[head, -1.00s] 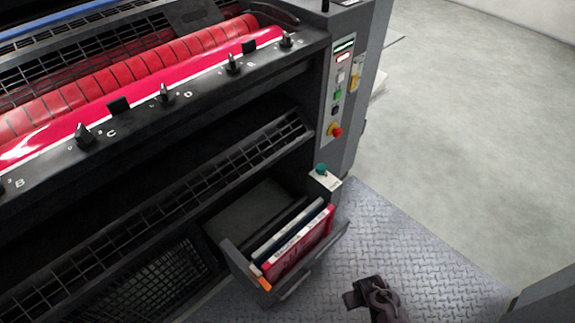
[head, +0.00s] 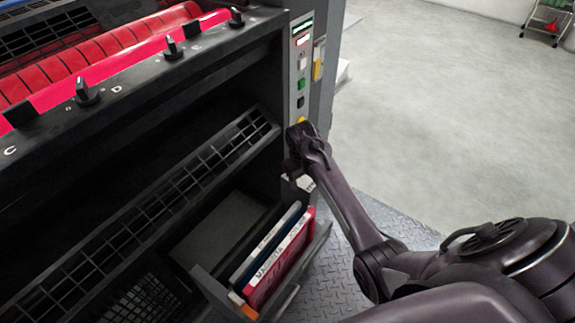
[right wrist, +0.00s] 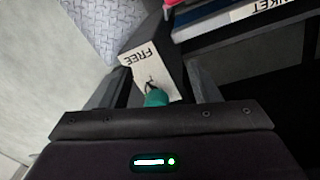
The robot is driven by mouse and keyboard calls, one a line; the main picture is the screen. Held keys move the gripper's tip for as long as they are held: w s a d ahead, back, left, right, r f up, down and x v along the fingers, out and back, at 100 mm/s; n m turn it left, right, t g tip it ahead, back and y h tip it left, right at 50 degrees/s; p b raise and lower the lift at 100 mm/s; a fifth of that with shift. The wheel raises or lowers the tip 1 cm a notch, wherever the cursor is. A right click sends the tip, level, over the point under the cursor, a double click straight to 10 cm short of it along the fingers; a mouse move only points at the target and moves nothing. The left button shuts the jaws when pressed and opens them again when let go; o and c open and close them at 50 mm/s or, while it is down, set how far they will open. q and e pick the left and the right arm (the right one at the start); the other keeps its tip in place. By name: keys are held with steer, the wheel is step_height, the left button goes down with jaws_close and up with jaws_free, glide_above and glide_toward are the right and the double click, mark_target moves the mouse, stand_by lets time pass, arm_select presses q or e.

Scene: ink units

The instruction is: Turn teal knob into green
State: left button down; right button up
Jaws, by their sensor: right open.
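The teal knob (right wrist: 155,97) sits on a small pale plate (right wrist: 148,66) lettered "FREE" in the right wrist view. The knob lies between the two fingers of my right gripper (right wrist: 164,76), which are apart on either side of it. I cannot tell whether either finger touches it. In the head view my right gripper (head: 293,168) is at the machine's corner post and hides the knob. An edge of the plate (head: 306,184) shows below it. No green mark is visible on the plate. My left gripper is not in view.
An open drawer (head: 281,301) with several binders stands out just below the plate. Above is a control panel (head: 300,65) with a green button (head: 301,84). Clear floor (head: 430,100) lies to the right.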

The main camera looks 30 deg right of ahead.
steer(key=shift+g+y, duration=0.4)
steer(key=shift+y, duration=0.3)
steer(key=w+r, duration=0.1)
steer(key=w, duration=0.1)
steer(key=w+d+r, duration=0.1)
steer(key=w+r, duration=0.1)
steer(key=w, duration=0.1)
steer(key=w+r+b, duration=0.1)
steer(key=w, duration=0.2)
steer(key=shift+w+d+r, duration=0.1)
steer(key=shift+d+r, duration=0.2)
steer(key=shift+r, duration=0.05)
step_height(320, 180, down, 7)
steer(key=shift+r+b, duration=0.15)
steer(key=shift+b, duration=1)
steer(key=shift+f, duration=0.45)
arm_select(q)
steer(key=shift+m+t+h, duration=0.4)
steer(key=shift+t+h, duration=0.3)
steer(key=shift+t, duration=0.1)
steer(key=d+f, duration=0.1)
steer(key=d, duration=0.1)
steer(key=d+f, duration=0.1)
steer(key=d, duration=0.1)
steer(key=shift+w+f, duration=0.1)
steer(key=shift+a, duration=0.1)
arm_select(e)
steer(key=c, duration=1)
